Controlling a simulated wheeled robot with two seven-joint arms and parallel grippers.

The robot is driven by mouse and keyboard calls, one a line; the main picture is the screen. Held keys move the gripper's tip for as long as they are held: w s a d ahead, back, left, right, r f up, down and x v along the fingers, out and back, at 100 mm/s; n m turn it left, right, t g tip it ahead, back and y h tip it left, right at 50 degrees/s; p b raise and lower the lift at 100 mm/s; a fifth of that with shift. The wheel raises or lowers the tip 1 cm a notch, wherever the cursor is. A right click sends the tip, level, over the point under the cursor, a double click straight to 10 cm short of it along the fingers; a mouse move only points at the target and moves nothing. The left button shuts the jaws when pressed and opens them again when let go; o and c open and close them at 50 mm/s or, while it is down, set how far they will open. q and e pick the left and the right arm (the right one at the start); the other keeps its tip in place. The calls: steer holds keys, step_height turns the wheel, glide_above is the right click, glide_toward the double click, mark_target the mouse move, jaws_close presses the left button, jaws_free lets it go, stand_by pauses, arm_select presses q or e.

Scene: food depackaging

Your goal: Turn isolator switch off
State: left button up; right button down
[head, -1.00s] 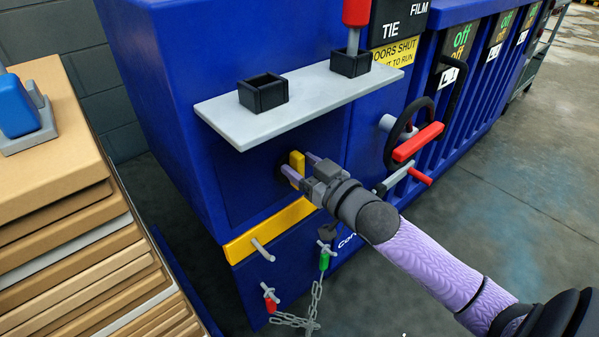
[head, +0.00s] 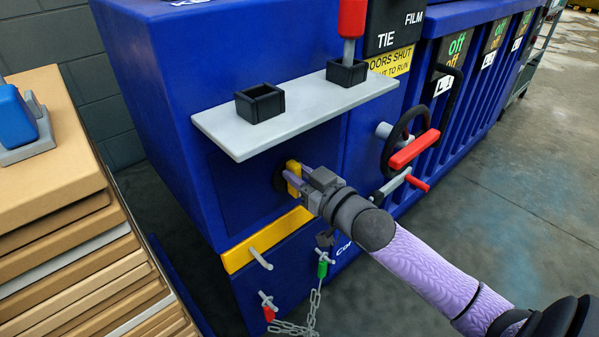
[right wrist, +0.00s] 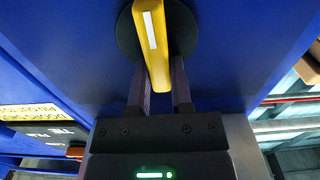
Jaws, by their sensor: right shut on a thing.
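The isolator switch has a yellow handle (head: 293,176) on a round black plate, set in the blue machine front below the grey shelf. In the right wrist view the yellow handle (right wrist: 152,42) carries a white stripe and stands out from the black plate (right wrist: 128,40). My right gripper (head: 300,178) is shut on the handle, one finger on each side; the fingers (right wrist: 160,85) also show in the right wrist view. The handle looks roughly upright in both views. My left gripper is not in view.
The grey shelf (head: 300,108) with two black sockets juts out above my right gripper. A black handwheel with a red grip (head: 414,150) is to its right. A yellow bar (head: 267,238), pegs and a chain (head: 313,308) are below. Stacked cardboard (head: 50,220) stands at the left.

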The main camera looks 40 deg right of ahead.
steer(key=shift+a+r+n+p, duration=0.15)
steer(key=shift+r+n+p, duration=0.05)
steer(key=shift+n+p, duration=0.8)
steer(key=n+p, duration=0.1)
steer(key=n, duration=0.3)
steer(key=a+f+n+p, duration=0.1)
steer(key=n+p, duration=0.1)
steer(key=n, duration=0.2)
steer(key=f+n+p, duration=0.1)
steer(key=n, duration=0.3)
steer(key=shift+s+a, duration=0.1)
steer(key=shift+a, duration=0.2)
steer(key=shift+f+n, duration=0.2)
steer(key=shift+n, duration=0.9)
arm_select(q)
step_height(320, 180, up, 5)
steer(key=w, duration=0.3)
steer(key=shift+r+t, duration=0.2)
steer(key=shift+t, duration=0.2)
arm_select(e)
steer(key=shift+f+n, duration=0.1)
steer(key=shift+n, duration=0.7)
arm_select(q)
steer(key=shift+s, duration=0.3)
